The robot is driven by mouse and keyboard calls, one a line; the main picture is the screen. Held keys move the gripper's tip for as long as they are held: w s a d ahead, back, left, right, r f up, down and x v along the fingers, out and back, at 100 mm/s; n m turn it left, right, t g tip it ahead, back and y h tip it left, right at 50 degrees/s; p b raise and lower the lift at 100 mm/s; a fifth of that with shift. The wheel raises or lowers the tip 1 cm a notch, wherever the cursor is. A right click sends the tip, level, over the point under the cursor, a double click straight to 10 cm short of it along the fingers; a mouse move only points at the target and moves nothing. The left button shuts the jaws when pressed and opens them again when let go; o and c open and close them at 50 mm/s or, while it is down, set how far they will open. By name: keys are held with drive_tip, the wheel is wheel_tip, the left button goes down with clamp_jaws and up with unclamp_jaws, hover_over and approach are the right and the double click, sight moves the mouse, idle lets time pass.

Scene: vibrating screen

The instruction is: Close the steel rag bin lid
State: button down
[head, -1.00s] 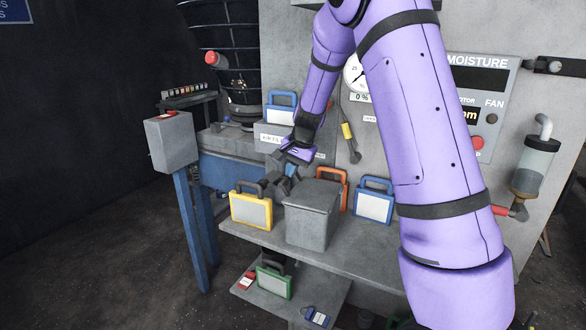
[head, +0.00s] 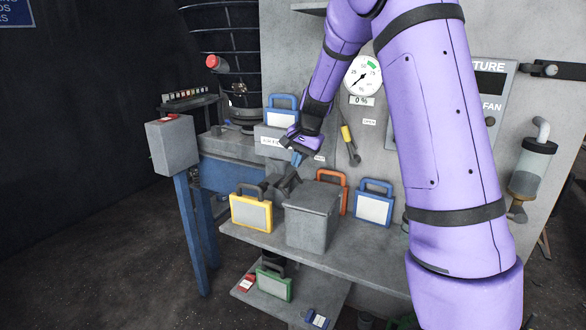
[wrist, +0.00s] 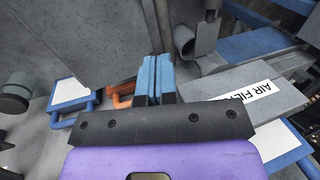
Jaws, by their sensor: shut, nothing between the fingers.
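The grey steel rag bin (head: 311,229) stands on the workbench in the head view. Its top (head: 315,197) looks flat and level, with the lid lying down over the body. No raised lid panel shows. My gripper (head: 297,159) is above and just behind the bin's left rear, apart from it as far as I can see. In the wrist view my gripper (wrist: 156,68) has its two blue-padded fingers together with nothing between them. A grey surface fills the upper left there; I cannot tell whether it is the lid.
A yellow-framed case (head: 251,212) stands left of the bin. An orange-framed case (head: 333,181) and a blue-framed case (head: 374,205) stand behind and right. The grey workbench (head: 270,240) is bare in front. A control box (head: 172,148) stands at left.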

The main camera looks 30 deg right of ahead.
drive_tip(key=w+v, duration=0.1)
drive_tip(key=v, duration=0.9)
drive_tip(key=s+a+r+n+t, duration=0.15)
drive_tip(key=s+a+r, duration=0.25)
drive_tip(key=s, duration=0.5)
drive_tip(key=s+a+r+n, duration=0.3)
drive_tip(key=s, duration=0.6)
drive_tip(key=s+a+f+n+h, duration=0.1)
drive_tip(key=s+a+n, duration=0.1)
drive_tip(key=s, duration=0.7)
drive_tip(key=s+a+f+n+t+h, duration=0.1)
drive_tip(key=s+n, duration=0.3)
drive_tip(key=s, duration=0.5)
drive_tip(key=shift+a+f, duration=0.4)
drive_tip(key=shift+a, duration=0.35)
